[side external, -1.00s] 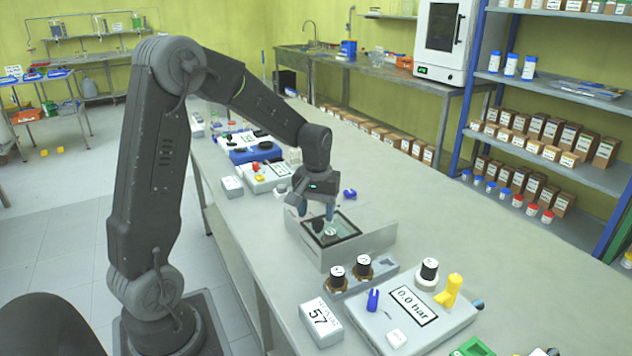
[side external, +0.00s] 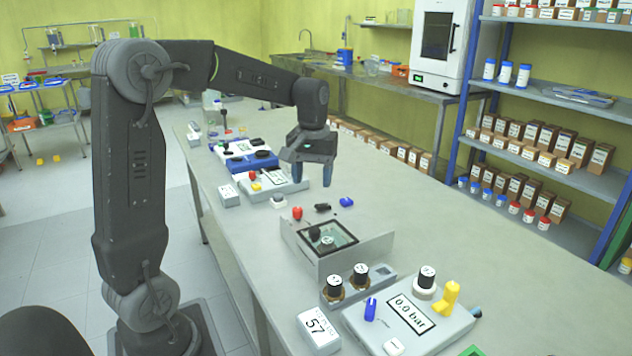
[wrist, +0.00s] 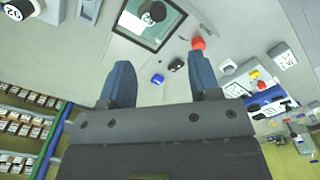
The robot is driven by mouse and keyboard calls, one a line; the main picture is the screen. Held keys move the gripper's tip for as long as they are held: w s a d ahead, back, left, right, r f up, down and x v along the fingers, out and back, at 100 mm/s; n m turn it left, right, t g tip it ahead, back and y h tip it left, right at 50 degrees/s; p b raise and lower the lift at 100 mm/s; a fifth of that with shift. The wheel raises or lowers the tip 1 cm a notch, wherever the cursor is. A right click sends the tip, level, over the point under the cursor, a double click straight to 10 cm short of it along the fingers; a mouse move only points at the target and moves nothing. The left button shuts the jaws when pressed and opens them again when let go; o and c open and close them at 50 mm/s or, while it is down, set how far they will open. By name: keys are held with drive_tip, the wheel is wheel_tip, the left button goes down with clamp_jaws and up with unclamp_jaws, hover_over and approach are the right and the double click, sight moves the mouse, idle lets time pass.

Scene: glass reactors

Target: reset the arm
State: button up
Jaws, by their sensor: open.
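My gripper (side external: 312,178) is raised above the bench behind the glass-topped square unit, with its fingers pointing down. Its two blue fingers are apart with nothing between them, and they also show apart in the wrist view (wrist: 160,82). The square unit with a dark-framed glass window (side external: 345,236) stands in front of the gripper, and its window shows at the top of the wrist view (wrist: 165,35). A dark round knob (side external: 314,233) is at the window's left edge.
In front are a grey box with the "0.0 bar" display (side external: 409,322), a block with two black-capped bottles (side external: 375,281) and a white box marked 57 (side external: 318,331). More devices (side external: 253,164) stand farther back left. The bench right of the gripper is clear.

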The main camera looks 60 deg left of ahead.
drive_tip(key=s+d+r+m+t, duration=0.1)
drive_tip(key=s+d+m+t, duration=0.4)
drive_tip(key=s+d+m, duration=0.4)
drive_tip(key=s+d, duration=0.7)
drive_tip(key=d, duration=0.1)
drive_tip(key=shift+r+t, duration=0.2)
drive_tip(key=shift+t, duration=0.1)
